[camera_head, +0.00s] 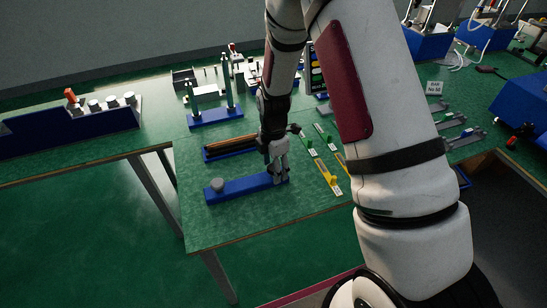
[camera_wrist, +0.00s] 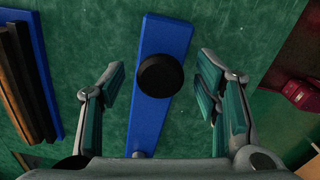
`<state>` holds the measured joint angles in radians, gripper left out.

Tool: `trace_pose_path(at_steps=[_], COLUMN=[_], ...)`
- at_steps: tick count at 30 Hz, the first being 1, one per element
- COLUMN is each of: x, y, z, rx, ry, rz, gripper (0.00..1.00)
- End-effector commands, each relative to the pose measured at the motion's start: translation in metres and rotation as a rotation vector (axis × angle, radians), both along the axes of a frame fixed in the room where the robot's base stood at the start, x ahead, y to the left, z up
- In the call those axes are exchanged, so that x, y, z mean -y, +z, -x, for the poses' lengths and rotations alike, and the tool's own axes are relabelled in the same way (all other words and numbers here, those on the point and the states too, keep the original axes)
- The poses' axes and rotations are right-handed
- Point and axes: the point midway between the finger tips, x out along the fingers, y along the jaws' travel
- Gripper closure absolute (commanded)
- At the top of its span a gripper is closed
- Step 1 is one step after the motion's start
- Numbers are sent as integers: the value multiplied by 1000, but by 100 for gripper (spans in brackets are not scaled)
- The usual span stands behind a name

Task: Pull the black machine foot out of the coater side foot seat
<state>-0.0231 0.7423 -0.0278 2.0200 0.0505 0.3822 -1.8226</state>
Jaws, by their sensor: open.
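The black machine foot (camera_wrist: 160,75) shows in the wrist view as a round black disc on a long blue bar (camera_wrist: 160,125). The same blue bar (camera_head: 246,188) lies on the green bench in the head view, where I cannot make out the black foot at my gripper. My gripper (camera_head: 278,177) points down over the bar's right end. In the wrist view its fingers (camera_wrist: 158,82) are open, one on each side of the bar, with the foot between them and a gap on both sides. How deep the foot sits in its seat is hidden.
A grey round foot (camera_head: 217,184) stands on the bar's left end. Dark and brown rods (camera_head: 230,147) lie in a blue holder behind it. A blue stand with green posts (camera_head: 216,117) is farther back. Yellow and green labelled pieces (camera_head: 326,174) lie to the right. The bench's front edge is near.

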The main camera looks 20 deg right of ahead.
Motion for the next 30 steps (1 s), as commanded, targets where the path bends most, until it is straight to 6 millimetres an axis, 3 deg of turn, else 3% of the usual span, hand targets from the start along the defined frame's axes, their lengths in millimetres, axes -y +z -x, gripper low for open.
trace_pose_path(at_steps=[11,12,19,20,21,25,30], x=[0,0,0,0,0,0,0], y=[-7,-7,-6,-6,-6,-6,-5], z=[0,0,0,0,0,0,0], rx=[1,1,0,0,1,0,1], ry=[1,1,1,1,1,1,1], rz=[1,1,0,1,1,1,0], gripper=[43,45,96,96,70,99,99])
